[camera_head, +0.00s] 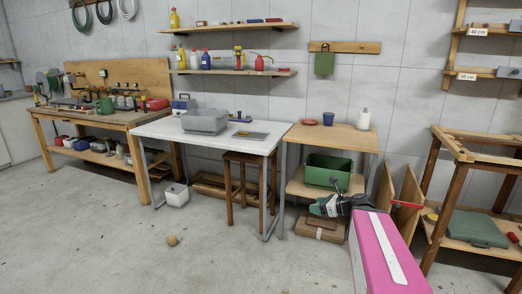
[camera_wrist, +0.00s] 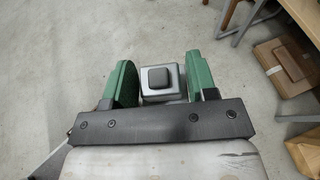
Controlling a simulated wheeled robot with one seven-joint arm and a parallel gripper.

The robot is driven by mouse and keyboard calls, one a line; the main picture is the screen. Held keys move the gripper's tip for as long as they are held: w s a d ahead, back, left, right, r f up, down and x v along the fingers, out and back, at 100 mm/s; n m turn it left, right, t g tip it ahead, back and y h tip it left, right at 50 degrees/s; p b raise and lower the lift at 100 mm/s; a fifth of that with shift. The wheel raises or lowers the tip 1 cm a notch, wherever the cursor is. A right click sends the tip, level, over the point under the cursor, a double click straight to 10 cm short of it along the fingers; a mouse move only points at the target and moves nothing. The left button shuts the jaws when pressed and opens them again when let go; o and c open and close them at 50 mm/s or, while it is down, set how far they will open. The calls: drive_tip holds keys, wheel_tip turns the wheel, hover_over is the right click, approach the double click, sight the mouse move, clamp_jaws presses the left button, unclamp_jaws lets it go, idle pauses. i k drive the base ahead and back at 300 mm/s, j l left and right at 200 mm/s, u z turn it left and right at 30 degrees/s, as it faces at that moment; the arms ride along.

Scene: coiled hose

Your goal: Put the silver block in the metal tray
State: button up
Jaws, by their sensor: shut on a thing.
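The silver block (camera_wrist: 161,80) shows in the wrist view, with a darker square cap or top. It sits between the two green fingers of my gripper (camera_wrist: 163,84), which is shut on it. In the head view my gripper (camera_head: 325,206) is at the lower right, in front of the small wooden table and well above the floor; the block is too small to make out there. The metal tray (camera_head: 205,123) is a grey open box on the white table, to the left of and beyond my gripper. Its inside is hard to see.
The white table (camera_head: 160,129) also bears a flat grey item (camera_head: 250,135) and a dark tool. A wooden stool (camera_head: 246,160) stands under its right side. A green crate (camera_head: 325,170) is on the small table's lower shelf. Open floor lies in front.

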sight(256, 134)
drive_tip(key=i+j+z, duration=0.1)
drive_tip(key=j, duration=0.25)
drive_tip(key=i+j+z, duration=0.1)
drive_tip(key=j, duration=0.25)
drive_tip(key=i+j+z, duration=0.1)
drive_tip(key=i+j, duration=0.15)
drive_tip(key=i+j+z, duration=0.1)
drive_tip(key=j, duration=0.4)
drive_tip(key=i+j+z, duration=0.1)
drive_tip(key=j, duration=0.25)
